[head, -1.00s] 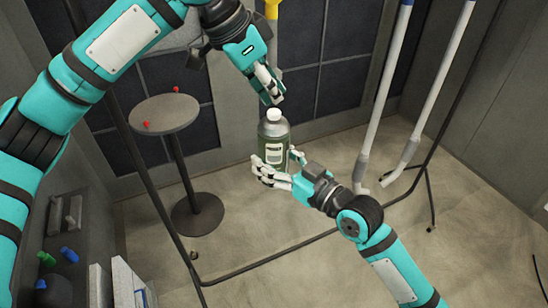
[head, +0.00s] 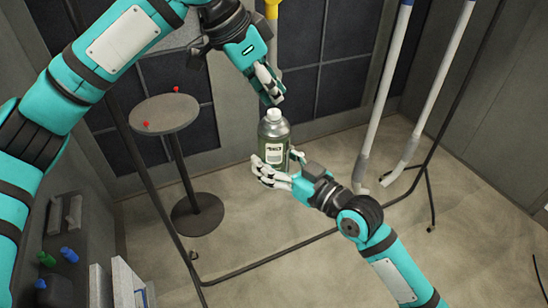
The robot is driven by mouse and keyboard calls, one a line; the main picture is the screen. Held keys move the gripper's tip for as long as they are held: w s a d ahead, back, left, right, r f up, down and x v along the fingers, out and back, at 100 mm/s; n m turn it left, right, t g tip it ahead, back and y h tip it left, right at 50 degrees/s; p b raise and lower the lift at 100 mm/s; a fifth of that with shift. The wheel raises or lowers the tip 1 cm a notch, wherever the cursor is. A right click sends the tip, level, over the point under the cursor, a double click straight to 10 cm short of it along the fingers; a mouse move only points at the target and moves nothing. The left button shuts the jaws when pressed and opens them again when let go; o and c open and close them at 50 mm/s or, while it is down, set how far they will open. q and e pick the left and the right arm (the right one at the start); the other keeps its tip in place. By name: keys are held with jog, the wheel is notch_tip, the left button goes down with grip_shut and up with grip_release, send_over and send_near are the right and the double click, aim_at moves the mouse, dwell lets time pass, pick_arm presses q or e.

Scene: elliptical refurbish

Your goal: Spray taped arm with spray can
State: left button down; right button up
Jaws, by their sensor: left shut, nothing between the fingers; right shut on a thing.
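A grey-green spray can (head: 273,135) with a white cap and a white label stands upright at the middle of the head view. My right gripper (head: 275,172) is shut on its lower part. My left gripper (head: 270,90) is shut and empty, just above the can's cap, with its fingers pointing down. White and grey arm-like tubes (head: 380,100) hang at the right, one with a blue band at its top; I cannot tell which part is taped.
A round grey table (head: 164,113) with small red pieces stands at the left. A thin black stand frame (head: 270,258) runs across the floor. A shelf with green and blue bottles (head: 68,254) is at lower left. Open floor (head: 300,285) lies in front.

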pick_arm(q)
jog(key=shift+f, duration=0.25)
jog(key=shift+f, duration=0.95)
jog(key=shift+r, duration=2.55)
jog(key=v, duration=1.2)
